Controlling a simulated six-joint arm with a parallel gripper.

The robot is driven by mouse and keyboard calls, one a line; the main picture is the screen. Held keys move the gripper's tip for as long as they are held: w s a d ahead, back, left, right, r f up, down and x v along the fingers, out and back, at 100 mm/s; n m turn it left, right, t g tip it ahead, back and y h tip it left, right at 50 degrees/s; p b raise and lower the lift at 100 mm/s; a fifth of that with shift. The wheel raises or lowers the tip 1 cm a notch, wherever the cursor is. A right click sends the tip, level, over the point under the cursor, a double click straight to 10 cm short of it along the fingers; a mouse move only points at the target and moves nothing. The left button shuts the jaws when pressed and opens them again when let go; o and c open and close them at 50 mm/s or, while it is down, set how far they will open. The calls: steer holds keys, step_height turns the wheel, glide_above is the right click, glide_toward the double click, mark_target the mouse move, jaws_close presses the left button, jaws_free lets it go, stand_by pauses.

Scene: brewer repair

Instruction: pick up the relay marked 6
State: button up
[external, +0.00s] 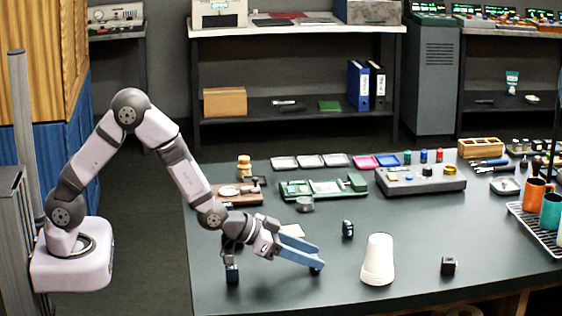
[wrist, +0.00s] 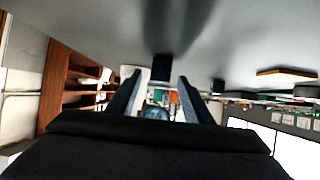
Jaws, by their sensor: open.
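Three small dark relay-like blocks stand on the table: one beneath my wrist (external: 232,274), a blue-black one (external: 347,229) right of my gripper, and a black one (external: 448,266) at the right. No number can be read on any of them. My gripper (external: 317,258) is open and empty, low over the table, its blue fingers pointing right. In the wrist view, a dark block (wrist: 160,68) shows beyond and between the fingers, and a smaller one (wrist: 217,86) is right of them. I cannot tell which is marked 6.
An upside-down white cup stack (external: 378,260) stands between my gripper and the right block. Behind are a green circuit board (external: 322,189), a grey control box (external: 420,180) and small trays (external: 311,161). A rack with mugs (external: 530,222) is at right. The front middle is mostly clear.

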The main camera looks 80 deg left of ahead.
steer(key=shift+c, duration=0.3)
steer(key=c, duration=1.1)
